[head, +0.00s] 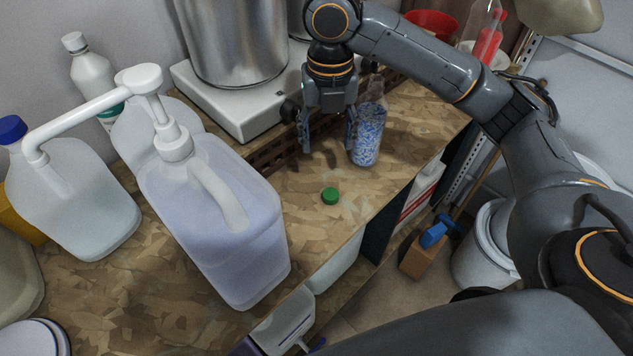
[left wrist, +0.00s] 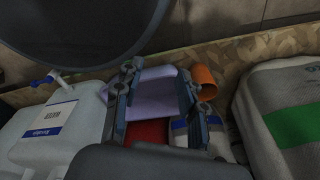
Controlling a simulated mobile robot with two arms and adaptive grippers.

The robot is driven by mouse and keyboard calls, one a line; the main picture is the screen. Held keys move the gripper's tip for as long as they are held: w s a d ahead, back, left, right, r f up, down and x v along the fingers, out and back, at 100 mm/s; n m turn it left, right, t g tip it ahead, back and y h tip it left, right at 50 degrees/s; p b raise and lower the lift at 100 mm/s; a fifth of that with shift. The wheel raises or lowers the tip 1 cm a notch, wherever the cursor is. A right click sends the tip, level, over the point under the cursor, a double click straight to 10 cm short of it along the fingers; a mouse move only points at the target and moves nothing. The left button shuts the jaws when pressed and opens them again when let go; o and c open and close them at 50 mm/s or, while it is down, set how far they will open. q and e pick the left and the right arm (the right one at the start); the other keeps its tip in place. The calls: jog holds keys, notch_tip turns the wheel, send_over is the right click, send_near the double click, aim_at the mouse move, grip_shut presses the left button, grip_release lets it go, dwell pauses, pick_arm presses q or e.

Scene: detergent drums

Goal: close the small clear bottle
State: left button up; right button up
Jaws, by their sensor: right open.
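A small clear bottle (head: 368,137) with blue and white speckled contents stands upright on the counter in the head view. Its upper part is partly hidden by my right gripper. A green cap (head: 330,196) lies on the counter, apart from the bottle and nearer to me. My right gripper (head: 328,147) points down, open and empty, just left of the bottle. Its right finger overlaps the bottle's left edge in the picture; I cannot tell whether they touch. My left gripper (left wrist: 160,72) shows only in the left wrist view, with its fingers apart and a purple container beyond them.
A large pump jug (head: 215,215) and another jug (head: 75,200) fill the counter's left side. A steel pot on a white scale (head: 245,110) stands behind. The counter (head: 300,220) is bare around the cap; its edge drops off to the right.

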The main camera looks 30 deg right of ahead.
jog(key=s, duration=0.1)
send_over(328, 191)
notch_tip(328, 191, down, 8)
jog(key=shift+f+p, duration=0.1)
jog(key=shift+p, duration=0.25)
jog(key=shift+f, duration=0.1)
pick_arm(q)
jog(key=shift+s+d+r, duration=0.15)
jog(key=shift+s+r, duration=0.05)
jog(key=shift+s, duration=0.25)
jog(key=shift+s+d+r, duration=0.1)
jog(key=shift+s+r, duration=0.05)
jog(key=shift+s, duration=0.25)
jog(key=shift+s, duration=0.1)
